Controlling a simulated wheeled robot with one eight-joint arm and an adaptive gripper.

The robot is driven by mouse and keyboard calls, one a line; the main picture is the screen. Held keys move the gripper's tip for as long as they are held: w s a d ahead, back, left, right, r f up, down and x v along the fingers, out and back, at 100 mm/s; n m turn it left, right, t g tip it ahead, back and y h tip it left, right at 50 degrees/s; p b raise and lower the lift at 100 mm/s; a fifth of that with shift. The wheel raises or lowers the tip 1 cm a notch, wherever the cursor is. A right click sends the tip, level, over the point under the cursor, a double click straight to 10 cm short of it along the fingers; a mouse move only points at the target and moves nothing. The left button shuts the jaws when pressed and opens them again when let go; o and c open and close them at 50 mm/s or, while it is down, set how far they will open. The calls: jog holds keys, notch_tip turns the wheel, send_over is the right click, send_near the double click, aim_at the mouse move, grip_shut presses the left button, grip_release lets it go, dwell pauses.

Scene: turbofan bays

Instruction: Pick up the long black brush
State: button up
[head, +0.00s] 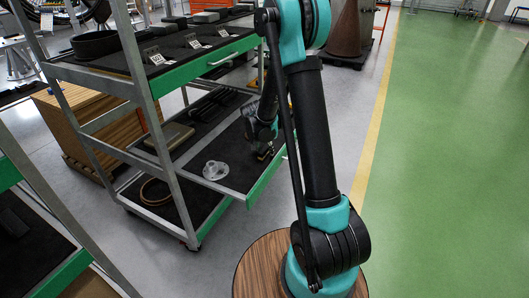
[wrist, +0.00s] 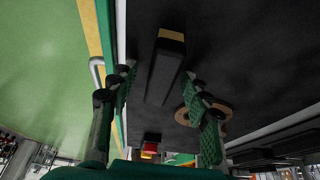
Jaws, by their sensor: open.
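A long black block-shaped item with a yellow band near its top end, which looks like the long black brush (wrist: 163,72), lies on the dark shelf surface (wrist: 230,45) in the wrist view. My gripper (wrist: 160,76) is open, with one green padded finger on each side of the item. The item shows in the gap between the fingers; I cannot tell whether either finger touches it. In the head view my gripper (head: 262,147) is low over the right end of the cart's lower shelf, and the arm partly hides that spot.
A round tan piece (wrist: 212,112) lies beside the right finger. A smaller black item with red and yellow (wrist: 150,146) lies lower in the wrist view. A pale flanged part (head: 215,170) stands on the lower shelf.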

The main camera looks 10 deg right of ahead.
jog(key=shift+f, duration=0.2)
grip_shut()
dwell(0.4)
